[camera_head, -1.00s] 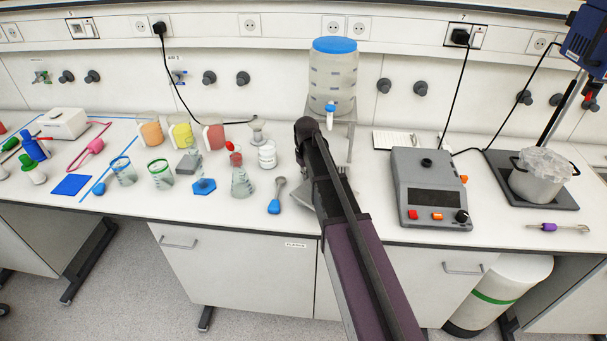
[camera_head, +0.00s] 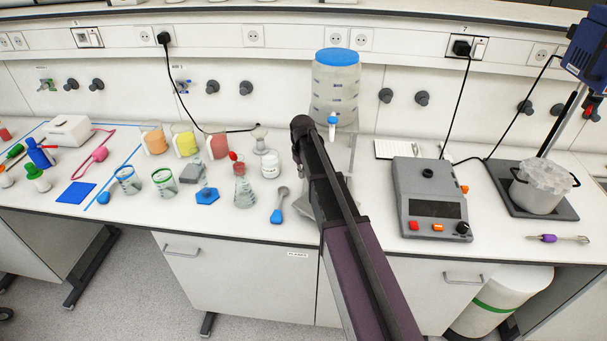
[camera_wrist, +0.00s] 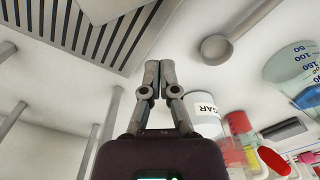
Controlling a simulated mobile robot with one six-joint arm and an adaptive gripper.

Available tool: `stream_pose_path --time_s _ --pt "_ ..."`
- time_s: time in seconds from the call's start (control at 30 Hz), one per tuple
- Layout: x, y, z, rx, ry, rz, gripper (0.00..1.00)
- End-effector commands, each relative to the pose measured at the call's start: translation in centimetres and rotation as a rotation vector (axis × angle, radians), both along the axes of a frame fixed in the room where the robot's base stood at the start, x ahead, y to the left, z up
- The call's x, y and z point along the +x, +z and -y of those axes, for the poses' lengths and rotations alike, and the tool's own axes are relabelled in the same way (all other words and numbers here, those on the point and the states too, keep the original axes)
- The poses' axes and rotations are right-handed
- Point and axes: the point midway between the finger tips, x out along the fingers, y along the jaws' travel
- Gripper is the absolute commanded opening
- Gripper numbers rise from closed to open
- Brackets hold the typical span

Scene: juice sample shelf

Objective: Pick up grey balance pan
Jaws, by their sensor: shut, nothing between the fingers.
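A slotted grey plate (camera_wrist: 122,38) lies at the upper left of the wrist view, with a plain pale flat piece (camera_wrist: 98,8) over its far part, cut by the frame edge. I cannot tell for sure whether this piece is the balance pan. In the head view a grey flat thing (camera_head: 296,205) shows beside my arm, mostly hidden by it. My gripper (camera_wrist: 160,70) is shut and empty, above the white bench, short of the slotted plate. My arm hides the gripper in the head view. A grey device with a dark display (camera_head: 431,195) stands right of my arm, with a small black hub on its top.
A blue-lidded dispenser (camera_head: 336,90) stands on a stand behind my arm; its legs (camera_wrist: 105,125) show in the wrist view.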

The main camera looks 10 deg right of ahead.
Motion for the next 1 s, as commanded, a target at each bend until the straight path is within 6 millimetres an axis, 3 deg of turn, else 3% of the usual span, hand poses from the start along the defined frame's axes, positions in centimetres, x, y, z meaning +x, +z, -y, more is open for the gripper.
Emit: stream_pose_path --time_s 0.6,1.0 --pt "0.0 5.5 0.1 0.0 -0.001 0.0 0.0" --pt "0.0 7.2 0.2 0.0 -0.002 0.0 0.0"
